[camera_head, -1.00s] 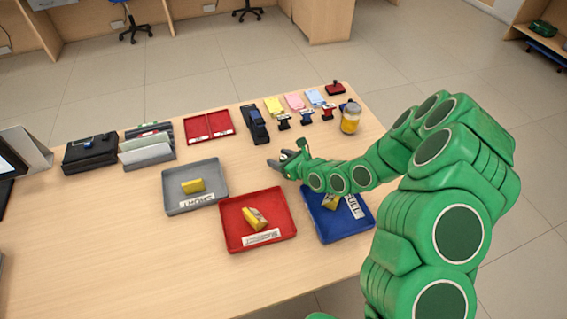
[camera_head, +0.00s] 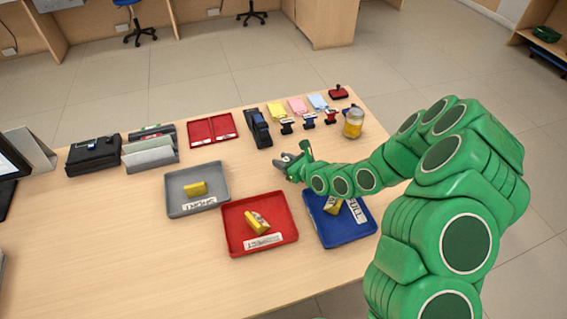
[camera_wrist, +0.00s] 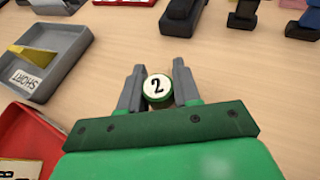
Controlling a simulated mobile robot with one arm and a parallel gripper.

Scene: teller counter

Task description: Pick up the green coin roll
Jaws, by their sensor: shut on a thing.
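The green coin roll (camera_wrist: 157,88) sits between the two grey fingers of my gripper (camera_wrist: 158,85) in the wrist view. Its round end faces the camera and shows a white disc with a black "2" and a green rim. My gripper is shut on it. In the head view my gripper (camera_head: 287,164) is over the table between the grey tray and the blue tray, behind the red tray. The roll cannot be made out there. Whether it touches the table cannot be told.
A grey tray (camera_head: 222,203), a red tray (camera_head: 228,235) and a blue tray (camera_head: 365,228) each hold a yellow piece. Stamps, coloured pads, a jar (camera_head: 353,123) and a red divided tray (camera_head: 234,124) stand behind.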

